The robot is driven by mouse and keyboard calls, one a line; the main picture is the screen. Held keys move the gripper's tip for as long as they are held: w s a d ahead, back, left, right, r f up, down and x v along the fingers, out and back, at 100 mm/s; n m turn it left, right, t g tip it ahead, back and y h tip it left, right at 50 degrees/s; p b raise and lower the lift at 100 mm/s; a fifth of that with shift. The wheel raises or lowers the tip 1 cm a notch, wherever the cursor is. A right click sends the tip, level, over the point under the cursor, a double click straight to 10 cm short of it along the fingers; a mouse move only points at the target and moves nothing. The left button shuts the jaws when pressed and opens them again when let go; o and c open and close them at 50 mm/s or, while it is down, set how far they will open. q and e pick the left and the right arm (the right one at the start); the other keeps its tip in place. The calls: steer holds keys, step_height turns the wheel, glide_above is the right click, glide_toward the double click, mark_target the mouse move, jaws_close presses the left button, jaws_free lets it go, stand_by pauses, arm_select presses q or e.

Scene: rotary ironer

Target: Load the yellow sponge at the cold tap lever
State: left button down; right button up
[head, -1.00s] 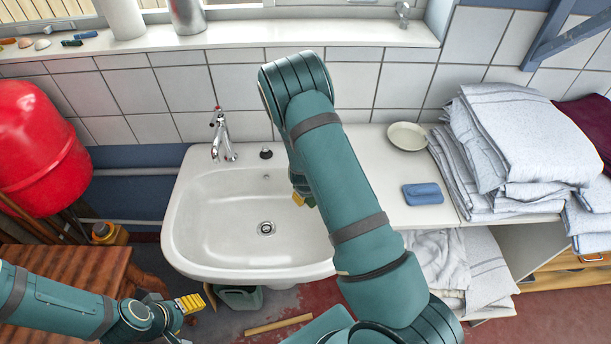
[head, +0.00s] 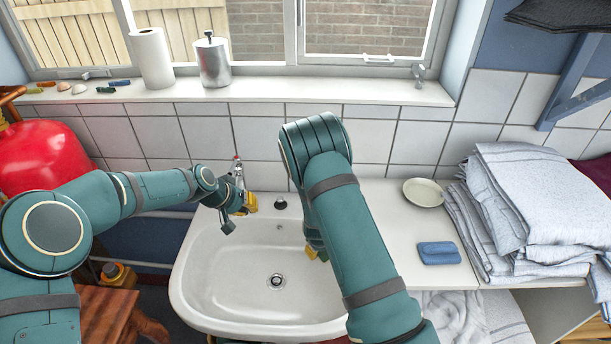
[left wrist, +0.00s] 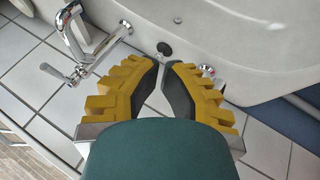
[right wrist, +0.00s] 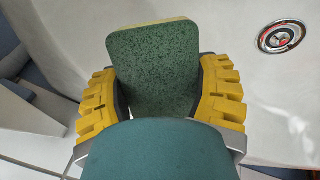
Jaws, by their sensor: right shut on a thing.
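The sponge, held in my right gripper (right wrist: 160,100), shows its dark green face (right wrist: 155,60) and a thin yellow edge in the right wrist view. It is over the white basin. In the head view my right arm hides most of it. My left gripper (head: 246,203) is at the tap at the basin's back left, its fingertips close together with nothing seen between them. The chrome tap (left wrist: 75,35) shows in the left wrist view, with a lever (left wrist: 55,72) left of the fingers. I cannot tell whether the fingers touch the tap.
The white basin (head: 220,275) has a drain (head: 278,281). A black plug (head: 280,203) lies on its back rim. On the right counter are a blue cloth or sponge (head: 438,253), a dish (head: 423,192) and folded towels (head: 530,200). A red tank (head: 50,160) stands left.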

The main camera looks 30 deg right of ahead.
arm_select(q)
steer(key=w+d+r+m+h, duration=0.1)
steer(key=w+d+r+m, duration=0.1)
steer(key=d+r, duration=0.75)
steer(key=s+d+f, duration=0.1)
steer(key=d+f, duration=0.5)
steer(key=d, duration=0.2)
steer(key=shift+s+d+f+g, duration=0.2)
steer(key=shift+d+g, duration=0.1)
steer(key=shift+d, duration=0.1)
steer(key=shift+s+d+n+t, duration=0.4)
steer(key=shift+s+d, duration=0.4)
steer(key=shift+s, duration=0.05)
steer(key=shift+a, duration=0.1)
